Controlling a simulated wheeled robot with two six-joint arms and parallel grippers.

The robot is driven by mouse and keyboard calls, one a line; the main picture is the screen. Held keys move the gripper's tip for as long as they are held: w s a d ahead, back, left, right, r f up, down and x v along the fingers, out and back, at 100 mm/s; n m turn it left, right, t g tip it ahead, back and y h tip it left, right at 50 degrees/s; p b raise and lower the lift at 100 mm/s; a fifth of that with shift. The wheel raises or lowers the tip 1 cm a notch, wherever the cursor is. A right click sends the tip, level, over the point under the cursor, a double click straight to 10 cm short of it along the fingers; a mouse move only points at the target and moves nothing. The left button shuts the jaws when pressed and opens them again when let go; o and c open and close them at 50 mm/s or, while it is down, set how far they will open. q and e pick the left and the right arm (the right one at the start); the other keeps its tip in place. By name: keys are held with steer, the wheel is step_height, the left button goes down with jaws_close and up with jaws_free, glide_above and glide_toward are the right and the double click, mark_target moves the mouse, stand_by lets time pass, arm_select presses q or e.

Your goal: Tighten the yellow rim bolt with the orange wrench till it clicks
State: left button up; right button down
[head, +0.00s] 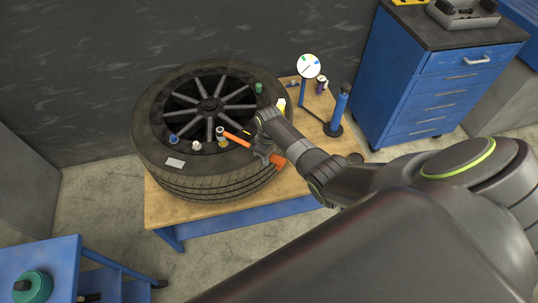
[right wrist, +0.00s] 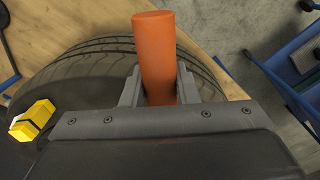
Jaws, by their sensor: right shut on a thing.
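The orange wrench (head: 235,138) lies across the near right part of the wheel rim, its grey head at the left and its handle pointing right. The yellow rim bolt (head: 222,143) shows as a small yellowish piece right at the wrench head. I cannot tell whether the head is seated on it. My right gripper (head: 266,153) is shut on the wrench handle above the tire's right side. In the right wrist view the orange handle (right wrist: 155,60) stands between the two grey fingers (right wrist: 158,88). My left gripper is not in view.
The tire (head: 160,170) lies flat on a wooden-topped bench (head: 190,212). Blue (head: 173,139), white (head: 196,145) and green (head: 258,88) pieces sit around the rim. A dial gauge (head: 308,67) and blue cylinder (head: 340,105) stand right. A blue drawer cabinet (head: 425,90) is behind.

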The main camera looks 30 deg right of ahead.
steer(key=shift+f, duration=0.2)
stand_by(0.4)
steer(key=shift+f+b, duration=1.35)
steer(key=shift+f, duration=0.15)
steer(key=c, duration=1.7)
jaws_free()
jaws_close()
steer(key=shift+r, duration=0.15)
